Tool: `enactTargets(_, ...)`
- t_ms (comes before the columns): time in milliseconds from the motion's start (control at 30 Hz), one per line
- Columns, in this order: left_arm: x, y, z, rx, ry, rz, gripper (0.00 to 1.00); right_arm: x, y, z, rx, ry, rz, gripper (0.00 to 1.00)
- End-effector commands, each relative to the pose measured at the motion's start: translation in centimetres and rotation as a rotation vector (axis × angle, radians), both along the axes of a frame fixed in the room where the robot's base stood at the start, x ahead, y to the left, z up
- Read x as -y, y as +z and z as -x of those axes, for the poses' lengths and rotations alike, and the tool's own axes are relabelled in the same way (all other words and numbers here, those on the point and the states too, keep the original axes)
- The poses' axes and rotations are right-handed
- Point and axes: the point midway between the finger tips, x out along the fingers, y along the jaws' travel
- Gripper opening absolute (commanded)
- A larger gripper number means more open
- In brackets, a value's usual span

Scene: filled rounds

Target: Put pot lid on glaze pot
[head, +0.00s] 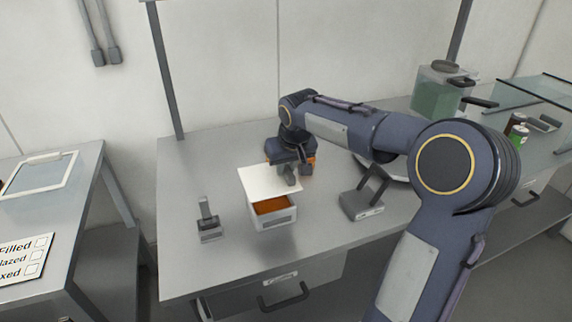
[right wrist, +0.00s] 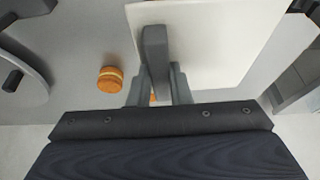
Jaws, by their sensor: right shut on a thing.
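The glaze pot (head: 286,218) is a white box on the grey bench, with orange glaze (head: 272,205) showing at its open front part. The pot lid (head: 258,178) is a flat white plate over the back part of the pot. I cannot tell whether it touches the rim. My right gripper (head: 289,177) is shut on the lid's grey handle. In the right wrist view, the handle (right wrist: 155,45) stands between the fingers (right wrist: 157,85), and the lid (right wrist: 225,40) extends mostly to the right. My left gripper is not in view.
A small grey stand (head: 209,228) is left of the pot; a grey device (head: 361,205) is to its right. An orange-banded round item (right wrist: 110,79) lies beside the gripper. A tank of green liquid (head: 437,98) stands far right. The bench's left back is clear.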

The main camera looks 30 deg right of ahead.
Motion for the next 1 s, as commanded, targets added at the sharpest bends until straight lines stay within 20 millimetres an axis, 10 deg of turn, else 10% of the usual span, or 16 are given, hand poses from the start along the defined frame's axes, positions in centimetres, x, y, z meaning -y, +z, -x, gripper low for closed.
enactTargets(500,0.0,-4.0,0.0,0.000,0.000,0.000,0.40,0.0,-5.0,0.0,-0.001,0.000,0.000,0.00)
enactTargets(1000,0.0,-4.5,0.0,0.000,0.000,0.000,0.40,0.0,-5.6,0.0,0.000,0.000,0.000,0.00)
